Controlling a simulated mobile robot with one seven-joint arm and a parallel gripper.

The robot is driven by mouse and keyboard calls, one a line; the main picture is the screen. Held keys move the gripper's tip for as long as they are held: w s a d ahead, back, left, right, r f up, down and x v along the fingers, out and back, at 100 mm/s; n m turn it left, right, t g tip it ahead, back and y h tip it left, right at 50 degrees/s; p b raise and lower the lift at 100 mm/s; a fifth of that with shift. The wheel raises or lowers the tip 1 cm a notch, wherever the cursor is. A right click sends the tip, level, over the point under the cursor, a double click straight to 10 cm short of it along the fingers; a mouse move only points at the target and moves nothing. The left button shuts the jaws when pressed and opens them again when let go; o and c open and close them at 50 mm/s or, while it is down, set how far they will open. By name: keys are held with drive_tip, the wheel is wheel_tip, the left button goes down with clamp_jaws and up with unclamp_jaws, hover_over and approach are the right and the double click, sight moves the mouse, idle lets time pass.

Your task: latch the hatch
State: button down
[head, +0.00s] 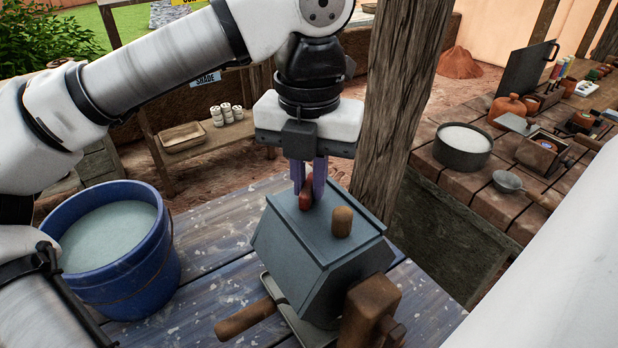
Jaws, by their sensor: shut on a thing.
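A blue-grey box with sloped sides (315,262) stands on the blue plank table. Its flat top (285,222) may be the hatch; I see no clearly marked latch. A red knob (306,201) and a tan wooden knob (342,221) stand up from this top. My gripper (311,190) points down over the top, its purple fingers shut on the red knob. The far finger and the knob's back are partly hidden. A wooden handle (245,318) sticks out at the box's lower left, and a brown wooden block (370,308) is at its front right.
A blue bucket of pale liquid (120,285) stands left on the table (215,240). A wooden post (398,110) rises close behind the box. A brick bench (470,190) at right holds a pot (462,146), a ladle (510,182) and other items.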

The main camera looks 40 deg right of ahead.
sight(309, 184)
drive_tip(key=m, duration=0.4)
drive_tip(key=shift+m, duration=1.9)
drive_tip(key=c, duration=1.4)
unclamp_jaws()
drive_tip(key=shift+c, duration=0.2)
drive_tip(key=shift+r, duration=0.1)
wheel_tip(309, 184, up, 14)
drive_tip(key=p, duration=0.2)
drive_tip(key=shift+f, duration=0.2)
